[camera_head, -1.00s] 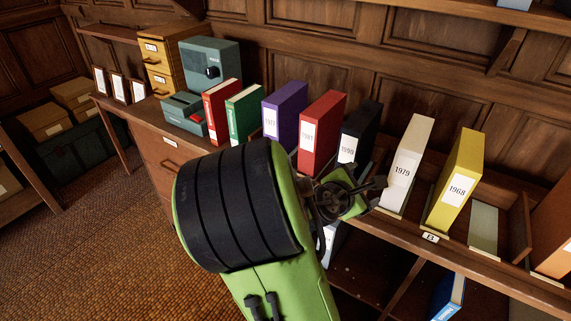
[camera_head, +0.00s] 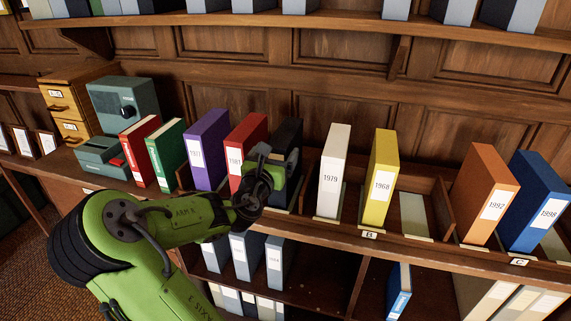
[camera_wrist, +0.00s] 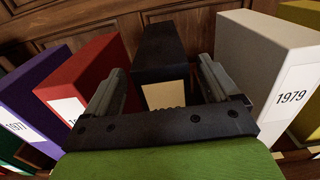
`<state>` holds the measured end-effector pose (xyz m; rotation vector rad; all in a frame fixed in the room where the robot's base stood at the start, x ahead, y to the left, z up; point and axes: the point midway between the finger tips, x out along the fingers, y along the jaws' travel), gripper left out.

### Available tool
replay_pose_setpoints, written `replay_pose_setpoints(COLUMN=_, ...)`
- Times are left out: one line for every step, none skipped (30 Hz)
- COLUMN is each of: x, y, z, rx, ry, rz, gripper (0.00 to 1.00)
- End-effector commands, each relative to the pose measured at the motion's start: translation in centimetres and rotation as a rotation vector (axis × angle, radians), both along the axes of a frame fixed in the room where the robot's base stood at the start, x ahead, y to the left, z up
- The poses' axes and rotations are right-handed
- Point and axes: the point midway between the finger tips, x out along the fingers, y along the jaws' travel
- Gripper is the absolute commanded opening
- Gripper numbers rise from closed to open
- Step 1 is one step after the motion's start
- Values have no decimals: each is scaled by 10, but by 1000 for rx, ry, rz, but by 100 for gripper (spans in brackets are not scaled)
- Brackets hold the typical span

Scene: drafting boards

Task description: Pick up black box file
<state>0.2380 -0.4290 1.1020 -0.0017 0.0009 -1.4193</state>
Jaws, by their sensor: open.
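The black box file (camera_head: 290,136) stands upright on the shelf between the red file (camera_head: 246,134) and the white 1979 file (camera_head: 333,160). In the head view my gripper (camera_head: 281,163) is in front of it and hides most of its spine. In the wrist view the black box file (camera_wrist: 160,52) is straight ahead, with its pale label partly showing. My open gripper (camera_wrist: 163,86) has one finger to each side of the file's near end. The jaws do not press on it. The lower part of the spine is hidden by the gripper body.
The red file (camera_wrist: 88,72) stands close to the left finger and the white file (camera_wrist: 265,65) close to the right one. A yellow file (camera_head: 381,175) stands further right. A shelf with more files (camera_head: 300,5) runs above. An empty slot (camera_head: 413,212) lies right of the yellow file.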

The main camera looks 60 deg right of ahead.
Motion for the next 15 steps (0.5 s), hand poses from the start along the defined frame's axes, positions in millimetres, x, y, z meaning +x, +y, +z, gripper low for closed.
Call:
replay_pose_setpoints(x=0, y=-7, z=-2, rx=-1, ry=-2, rz=-2, gripper=88)
replay_pose_setpoints(x=0, y=-12, z=-3, rx=-2, ry=-1, rz=-3, gripper=88)
replay_pose_setpoints(x=0, y=-20, z=-5, rx=-3, ry=-1, rz=-3, gripper=88)
replay_pose_setpoints(x=1, y=-26, z=-6, rx=-2, ry=-1, rz=-3, gripper=88)
replay_pose_setpoints(x=1, y=-32, z=-8, rx=-2, ry=0, rz=-4, gripper=88)
replay_pose_setpoints(x=3, y=-39, z=-7, rx=-1, ry=-1, rz=-3, gripper=88)
replay_pose_setpoints(x=4, y=-44, z=-7, rx=-1, ry=-1, rz=-2, gripper=88)
replay_pose_setpoints(x=5, y=-47, z=-6, rx=-1, ry=-1, rz=-1, gripper=88)
replay_pose_setpoints(x=5, y=-50, z=-6, rx=0, ry=-1, rz=-1, gripper=88)
replay_pose_setpoints(x=6, y=-52, z=-6, rx=1, ry=-2, rz=0, gripper=88)
replay_pose_setpoints(x=6, y=-52, z=-6, rx=1, ry=-2, rz=1, gripper=88)
replay_pose_setpoints(x=6, y=-52, z=-6, rx=2, ry=-2, rz=1, gripper=88)
replay_pose_setpoints(x=7, y=-52, z=-6, rx=2, ry=-2, rz=1, gripper=88)
replay_pose_setpoints(x=6, y=-52, z=-6, rx=2, ry=-2, rz=1, gripper=88)
replay_pose_setpoints(x=6, y=-52, z=-6, rx=2, ry=-2, rz=1, gripper=88)
